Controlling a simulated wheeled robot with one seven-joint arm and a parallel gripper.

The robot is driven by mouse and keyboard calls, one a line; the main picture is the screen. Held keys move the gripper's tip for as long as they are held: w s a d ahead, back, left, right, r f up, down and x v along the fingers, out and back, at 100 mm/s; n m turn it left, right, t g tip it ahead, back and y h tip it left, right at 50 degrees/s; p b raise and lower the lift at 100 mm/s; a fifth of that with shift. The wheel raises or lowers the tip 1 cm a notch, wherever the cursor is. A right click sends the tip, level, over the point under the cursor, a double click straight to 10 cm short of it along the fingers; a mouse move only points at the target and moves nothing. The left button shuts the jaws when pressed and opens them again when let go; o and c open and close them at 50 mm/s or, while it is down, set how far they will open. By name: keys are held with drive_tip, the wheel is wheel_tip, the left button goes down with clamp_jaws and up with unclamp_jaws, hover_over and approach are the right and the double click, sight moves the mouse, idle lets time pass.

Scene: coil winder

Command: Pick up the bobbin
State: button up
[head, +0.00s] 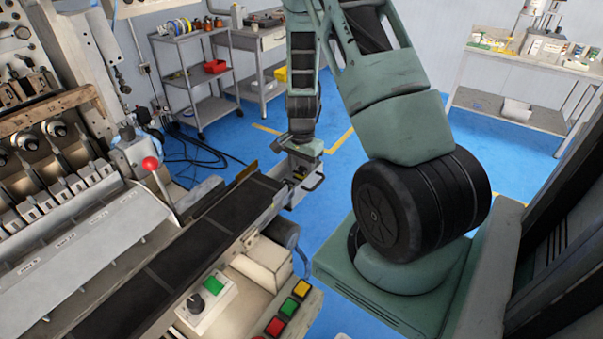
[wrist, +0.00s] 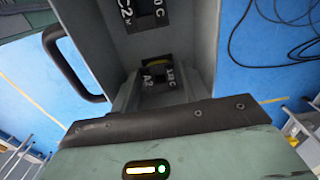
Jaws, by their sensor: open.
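My gripper (head: 301,153) points down over a grey, open-topped bin with a handle (head: 314,183) at the end of the dark belt. The wrist view shows the bin's grey wall (wrist: 205,45) close up, with its black handle (wrist: 68,65) at left. My jaws are open. Whether they touch the piece I cannot tell. A second dark, lettered piece (wrist: 140,18) lies farther along the bin.
The dark belt (head: 160,275) runs diagonally to the bin. A lever with a red knob (head: 151,163) stands left of it. Coloured push-buttons (head: 288,306) sit at the front. A grey cart (head: 190,75) stands behind. Cables lie on the blue floor (head: 230,135), which is mostly open.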

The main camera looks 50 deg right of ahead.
drive_tip(key=c, duration=0.7)
drive_tip(key=shift+c, duration=0.2)
wheel_tip(320, 180, up, 10)
drive_tip(key=shift+b, duration=0.4)
